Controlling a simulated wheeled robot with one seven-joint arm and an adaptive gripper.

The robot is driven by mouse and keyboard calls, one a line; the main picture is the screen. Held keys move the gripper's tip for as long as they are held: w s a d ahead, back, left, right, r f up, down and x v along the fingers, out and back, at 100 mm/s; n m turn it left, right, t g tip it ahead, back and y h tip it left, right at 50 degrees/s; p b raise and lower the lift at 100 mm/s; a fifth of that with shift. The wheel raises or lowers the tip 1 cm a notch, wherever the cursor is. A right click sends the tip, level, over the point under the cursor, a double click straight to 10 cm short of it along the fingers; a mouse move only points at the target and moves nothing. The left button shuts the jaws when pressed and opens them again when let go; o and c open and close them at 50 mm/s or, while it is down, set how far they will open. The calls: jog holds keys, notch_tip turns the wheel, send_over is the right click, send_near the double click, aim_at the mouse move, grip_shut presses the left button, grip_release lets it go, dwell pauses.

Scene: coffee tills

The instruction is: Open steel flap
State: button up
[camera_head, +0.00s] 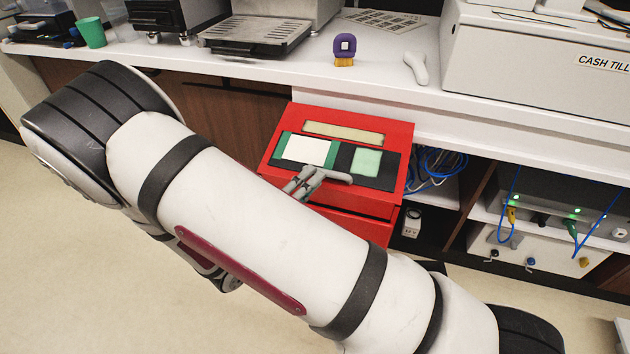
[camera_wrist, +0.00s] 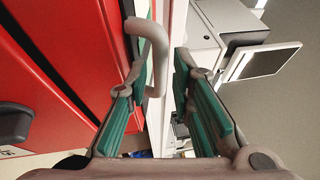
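In the head view a red box (camera_head: 400,150) stands below the counter. It has a cream strip, a white panel, a pale green panel and a red front. My gripper (camera_head: 305,182) is over its top, near the front edge, partly hidden by my arm. In the wrist view my gripper (camera_wrist: 162,68) is open. A curved grey-pink handle (camera_wrist: 157,45) shows between the fingers, closer to the left one; I cannot tell whether they touch. The red surface (camera_wrist: 85,45) fills the left. I cannot clearly make out which part is the steel flap.
The white counter (camera_head: 385,88) runs behind the box. On it stand a purple object (camera_head: 344,46), a small white handle-like piece (camera_head: 416,68) and the cash till (camera_head: 540,58). Blue cables (camera_head: 437,163) and a grey unit (camera_head: 550,190) fill the shelf at right. Floor (camera_head: 60,250) is clear at left.

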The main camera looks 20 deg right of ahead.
jog(key=shift+x, duration=0.85)
jog(key=shift+c, duration=0.2)
grip_shut()
jog(key=shift+r, duration=0.15)
